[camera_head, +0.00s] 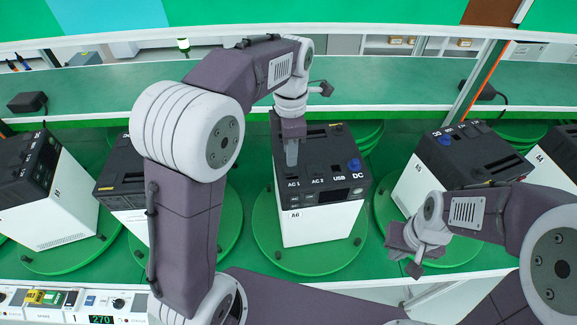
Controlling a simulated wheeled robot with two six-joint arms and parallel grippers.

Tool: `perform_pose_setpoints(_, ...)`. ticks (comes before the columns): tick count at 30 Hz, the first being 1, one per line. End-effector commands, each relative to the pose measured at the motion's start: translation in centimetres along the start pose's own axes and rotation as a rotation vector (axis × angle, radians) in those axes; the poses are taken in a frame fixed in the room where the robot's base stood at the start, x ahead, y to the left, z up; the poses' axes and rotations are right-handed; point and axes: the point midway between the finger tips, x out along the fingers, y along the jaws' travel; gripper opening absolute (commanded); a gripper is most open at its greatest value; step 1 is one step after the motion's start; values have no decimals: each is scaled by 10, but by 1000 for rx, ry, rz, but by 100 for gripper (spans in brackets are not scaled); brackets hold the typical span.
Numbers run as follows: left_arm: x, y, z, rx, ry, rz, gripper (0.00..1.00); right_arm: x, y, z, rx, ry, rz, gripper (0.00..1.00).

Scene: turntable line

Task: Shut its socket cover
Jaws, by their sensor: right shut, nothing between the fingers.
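The power unit marked A6 (308,215), white with a dark top, stands upright on a green round turntable (270,252) in the middle. Its top edge carries the labels AC 1, AC 2, USB and DC, with a blue part (354,165) by DC. My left gripper (291,155) points down over the AC 1 side of the top, at or just above the surface; whether it touches is unclear. It hides part of that area, and I cannot make out the socket cover there. My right gripper (408,250) is shut and empty, right of the unit.
Similar units stand on turntables left (65,195) and right (410,190). My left arm partly covers another unit (118,182). A green shelf (400,78) runs behind. A control panel (75,305) reading 270 is at lower left.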

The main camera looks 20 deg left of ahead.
Motion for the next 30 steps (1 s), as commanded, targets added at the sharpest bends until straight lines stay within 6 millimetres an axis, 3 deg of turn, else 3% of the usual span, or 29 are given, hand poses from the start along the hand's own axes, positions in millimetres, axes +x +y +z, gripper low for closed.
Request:
perform_pose_setpoints(6, 44, -1, -1, 0, 3, -5, 29, -8, 0, -1, 0, 0, 0, 0)
perform_pose_setpoints(11, 63, 0, -1, 0, 2, -3, 29, -11, 0, -1, 0, 0, 0, 0)
perform_pose_setpoints(19, 67, 0, -1, 0, 0, 0, 29, -11, 0, -1, 0, 0, 0, 0)
perform_pose_setpoints(20, 67, 0, -1, 0, 0, 0, 26, -11, 0, -1, 0, 0, 0, 0)
perform_pose_setpoints(23, 67, 0, -1, 0, 0, 0, 0, -11, 0, -1, 0, 0, 0, 0)
perform_pose_setpoints(30, 67, 0, -1, 0, 2, -1, 0, -11, 0, -1, 0, 0, 0, 0)
